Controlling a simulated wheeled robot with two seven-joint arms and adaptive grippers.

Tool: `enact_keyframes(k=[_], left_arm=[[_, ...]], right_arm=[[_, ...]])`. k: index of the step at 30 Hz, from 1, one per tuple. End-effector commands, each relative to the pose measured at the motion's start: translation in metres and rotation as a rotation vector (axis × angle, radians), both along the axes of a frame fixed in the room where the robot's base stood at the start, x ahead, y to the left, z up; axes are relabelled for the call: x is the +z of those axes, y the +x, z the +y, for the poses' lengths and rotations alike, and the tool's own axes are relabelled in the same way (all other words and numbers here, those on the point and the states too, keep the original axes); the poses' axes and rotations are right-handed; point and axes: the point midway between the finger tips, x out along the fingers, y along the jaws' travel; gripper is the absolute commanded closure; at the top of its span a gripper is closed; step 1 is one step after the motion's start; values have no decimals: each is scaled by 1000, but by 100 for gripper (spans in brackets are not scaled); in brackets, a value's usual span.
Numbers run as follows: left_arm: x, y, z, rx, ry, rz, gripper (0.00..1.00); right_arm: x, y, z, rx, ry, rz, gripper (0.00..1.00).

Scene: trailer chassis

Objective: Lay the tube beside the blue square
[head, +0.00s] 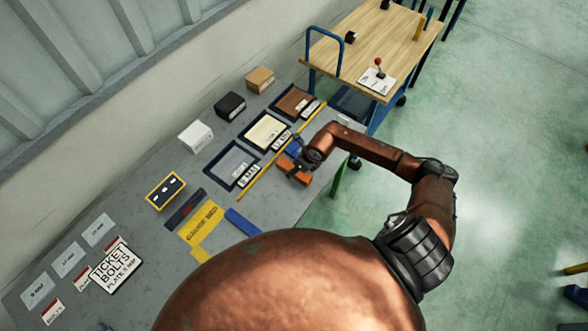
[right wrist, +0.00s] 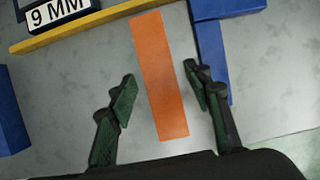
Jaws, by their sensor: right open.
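The orange tube (right wrist: 160,75), a straight square-sided bar, lies between the open fingers of my right gripper (right wrist: 158,85) in the right wrist view. The fingers stand apart from it on both sides. The blue square (right wrist: 213,55), an L-shaped piece, is just right of the tube, with a narrow gap between; my right finger partly covers its long leg. In the head view my right gripper (head: 298,168) is over the orange tube (head: 293,174), and part of the blue square (head: 293,148) shows behind it. My left gripper is out of view.
A yellow strip (right wrist: 75,32) runs past the tube's far end, before trays with size labels (head: 232,165). A blue bar (head: 242,222) and yellow gauge plate (head: 203,220) lie left on the grey bench. A wooden-topped cart (head: 385,45) stands beyond the bench.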

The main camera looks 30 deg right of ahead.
Motion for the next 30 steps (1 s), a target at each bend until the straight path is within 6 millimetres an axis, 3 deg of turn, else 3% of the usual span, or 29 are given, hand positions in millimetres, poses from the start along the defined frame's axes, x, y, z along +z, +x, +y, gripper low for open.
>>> enact_keyframes(k=[6,13,18,30], left_arm=[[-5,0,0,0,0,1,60],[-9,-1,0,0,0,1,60],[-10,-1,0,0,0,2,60],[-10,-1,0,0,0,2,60]], right_arm=[[43,-17,-8,2,-2,-2,54],[77,-31,-13,1,-2,0,54],[88,-34,-14,0,0,0,54],[89,-35,-14,0,1,0,54]])
